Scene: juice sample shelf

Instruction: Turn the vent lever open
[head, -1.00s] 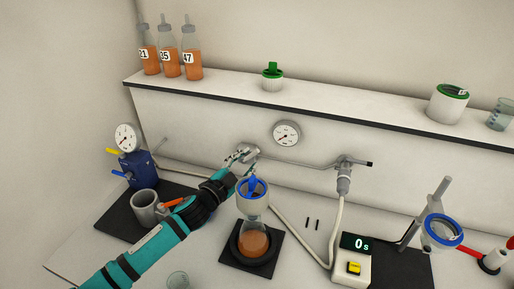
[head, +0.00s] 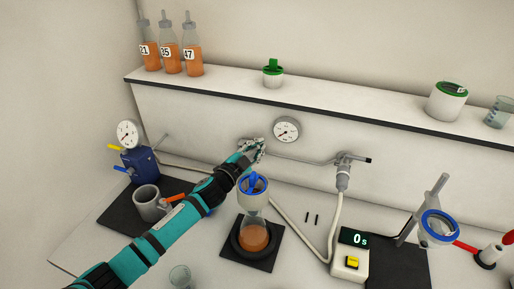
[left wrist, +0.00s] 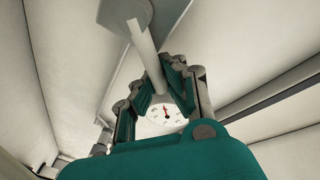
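A grey wall fitting (head: 247,141) is at the left end of the wall pipe, mostly hidden by my left gripper (head: 256,150). In the left wrist view it shows as a grey disc (left wrist: 128,12) with a pale lever-like bar (left wrist: 146,48). That bar runs down between the fingers of my left gripper (left wrist: 158,80). The fingers stand apart on either side of it, with some gap visible, so I see no clear grip. I cannot read from the frames which way the lever is set. My right gripper is not in view.
A dial gauge (head: 286,129) sits on the wall right of the gripper. A grey cup (head: 147,204) and blue pump (head: 140,167) are at left. A shelf (head: 330,95) runs above.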

